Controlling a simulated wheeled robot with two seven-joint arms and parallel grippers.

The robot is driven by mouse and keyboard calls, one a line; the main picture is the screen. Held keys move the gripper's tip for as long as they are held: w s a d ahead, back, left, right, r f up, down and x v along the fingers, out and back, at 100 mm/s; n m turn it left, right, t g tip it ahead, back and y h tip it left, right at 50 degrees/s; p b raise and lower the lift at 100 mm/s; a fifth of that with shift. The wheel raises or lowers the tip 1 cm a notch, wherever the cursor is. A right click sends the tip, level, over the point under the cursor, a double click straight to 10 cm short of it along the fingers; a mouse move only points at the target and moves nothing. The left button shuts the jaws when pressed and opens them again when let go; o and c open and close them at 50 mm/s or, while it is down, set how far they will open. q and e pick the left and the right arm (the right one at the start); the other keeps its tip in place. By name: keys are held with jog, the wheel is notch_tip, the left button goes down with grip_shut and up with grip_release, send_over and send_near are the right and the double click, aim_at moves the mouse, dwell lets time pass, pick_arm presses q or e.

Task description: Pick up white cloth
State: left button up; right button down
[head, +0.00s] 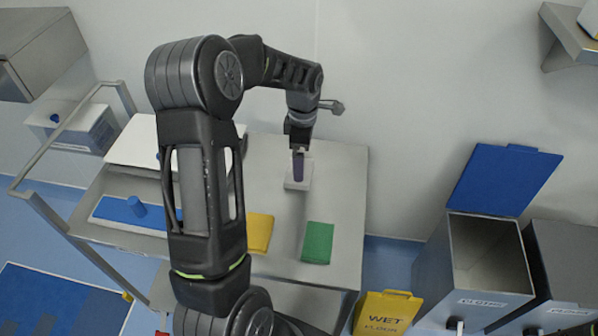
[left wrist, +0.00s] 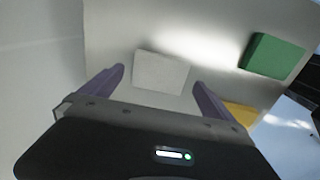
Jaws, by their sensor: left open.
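The white cloth (head: 299,182) is a folded, flat pad lying on the grey metal table near its back edge. It also shows in the left wrist view (left wrist: 161,72), between and beyond the two purple fingers. My left gripper (head: 299,165) reaches down over the cloth, and its fingers hide part of it in the head view. In the left wrist view my left gripper (left wrist: 162,82) is open, with nothing between its fingertips. I cannot tell the exact height of the fingertips above the table. My right gripper is not in view.
A yellow cloth (head: 259,233) and a green cloth (head: 318,243) lie nearer the table's front edge (head: 300,272). A wall stands close behind the table. Grey bins, one with a raised blue lid (head: 505,180), and a yellow wet floor sign (head: 387,312) stand at right.

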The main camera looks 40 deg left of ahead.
pick_arm(q)
notch_tip(320, 180, down, 4)
jog(key=shift+s+r+p, duration=0.15)
jog(key=shift+p, duration=0.45)
jog(key=shift+f, duration=0.5)
jog(key=shift+c, duration=0.3)
jog(key=c, duration=1)
jog(key=shift+r, duration=0.1)
notch_tip(320, 180, up, 10)
jog(key=shift+f+b, duration=0.1)
jog(key=shift+b, duration=0.8)
